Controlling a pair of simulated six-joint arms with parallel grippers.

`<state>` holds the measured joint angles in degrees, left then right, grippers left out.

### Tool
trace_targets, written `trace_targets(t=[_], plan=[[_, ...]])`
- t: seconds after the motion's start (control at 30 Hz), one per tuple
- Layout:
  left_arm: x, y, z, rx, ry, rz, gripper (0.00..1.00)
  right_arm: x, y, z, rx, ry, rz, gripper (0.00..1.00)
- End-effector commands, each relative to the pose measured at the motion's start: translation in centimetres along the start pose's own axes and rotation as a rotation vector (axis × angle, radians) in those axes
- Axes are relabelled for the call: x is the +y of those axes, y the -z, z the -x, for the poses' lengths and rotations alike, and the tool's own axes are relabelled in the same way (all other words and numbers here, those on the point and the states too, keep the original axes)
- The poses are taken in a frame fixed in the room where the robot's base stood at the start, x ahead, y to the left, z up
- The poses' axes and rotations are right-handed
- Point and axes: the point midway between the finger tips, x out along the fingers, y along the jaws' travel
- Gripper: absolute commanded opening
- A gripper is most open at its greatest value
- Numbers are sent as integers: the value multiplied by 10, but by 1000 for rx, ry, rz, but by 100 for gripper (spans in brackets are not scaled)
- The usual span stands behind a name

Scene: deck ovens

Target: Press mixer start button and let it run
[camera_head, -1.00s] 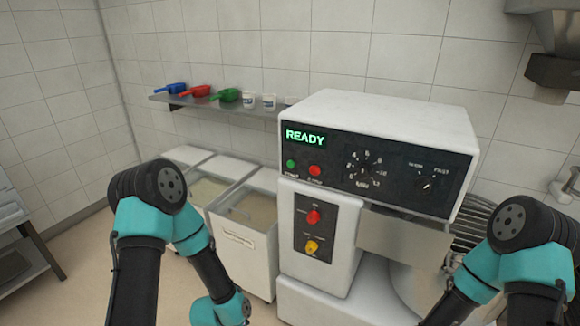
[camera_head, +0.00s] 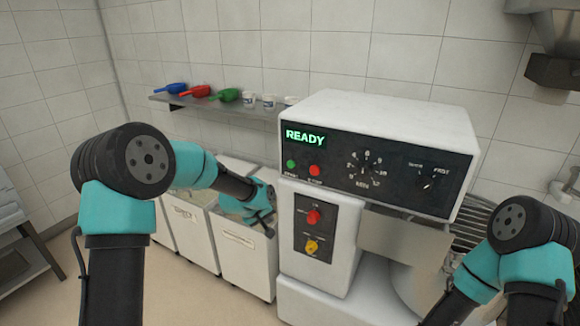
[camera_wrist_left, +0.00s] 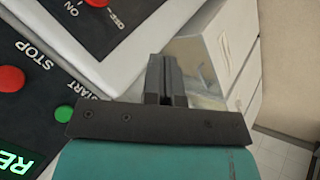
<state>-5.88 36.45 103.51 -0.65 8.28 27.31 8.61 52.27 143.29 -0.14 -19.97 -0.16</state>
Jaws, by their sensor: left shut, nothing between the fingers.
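The white mixer (camera_head: 390,112) stands right of centre in the head view, its display (camera_head: 305,138) reading READY. The green start button (camera_head: 291,164) sits below the display, left of the red stop button (camera_head: 315,170). In the left wrist view the start button (camera_wrist_left: 63,112) and stop button (camera_wrist_left: 10,78) lie left of my left gripper (camera_wrist_left: 166,78). That gripper is shut and empty, its fingers apart from the start button. In the head view my left wrist is left of the mixer, in front of the bins. My right gripper is out of view; only its arm shows.
A lower panel (camera_head: 301,233) carries a red button (camera_head: 313,217) and a yellow knob (camera_head: 311,246). White ingredient bins (camera_head: 245,262) stand left of the mixer. A wall shelf (camera_head: 185,101) holds scoops and cups. The steel bowl guard (camera_head: 474,228) is at the right.

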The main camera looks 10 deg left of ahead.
Motion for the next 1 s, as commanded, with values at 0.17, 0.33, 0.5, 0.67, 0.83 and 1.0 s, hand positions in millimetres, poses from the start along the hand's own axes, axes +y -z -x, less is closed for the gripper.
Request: trace_targets(t=[0.17,0.33,0.5,0.67,0.83,1.0], plan=[[47,38,32,50,-48,32,0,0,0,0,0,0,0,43],[74,59,54,77,-78,57,0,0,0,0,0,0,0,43],[82,65,62,83,-87,65,0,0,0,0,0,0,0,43],[82,65,62,84,-87,65,0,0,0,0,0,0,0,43],[82,65,61,84,-87,65,0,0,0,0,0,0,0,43],[85,69,58,84,-87,65,0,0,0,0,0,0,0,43]])
